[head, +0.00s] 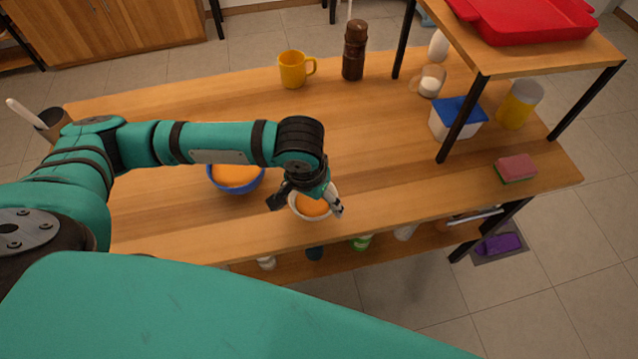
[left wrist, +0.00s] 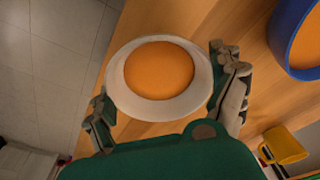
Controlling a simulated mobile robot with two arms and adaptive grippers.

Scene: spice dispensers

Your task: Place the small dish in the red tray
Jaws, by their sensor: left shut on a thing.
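The small dish (head: 313,208) is white and round with orange contents. It is near the front edge of the table in the head view and between the fingers in the left wrist view (left wrist: 160,72). My left gripper (head: 308,204) is shut on the dish, one finger on each side of it. I cannot tell whether the dish touches the table. The red tray (head: 525,24) sits on the raised shelf at the upper right, far from the gripper, and is cut off by the picture's top edge. My right gripper is not in view.
A blue bowl (head: 236,185) with orange contents stands left of the dish. A yellow mug (head: 292,70) and brown mill (head: 354,50) stand at the back. A blue-lidded container (head: 456,118), yellow-filled jar (head: 519,104) and sponge (head: 515,168) are at right, near the shelf's black legs.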

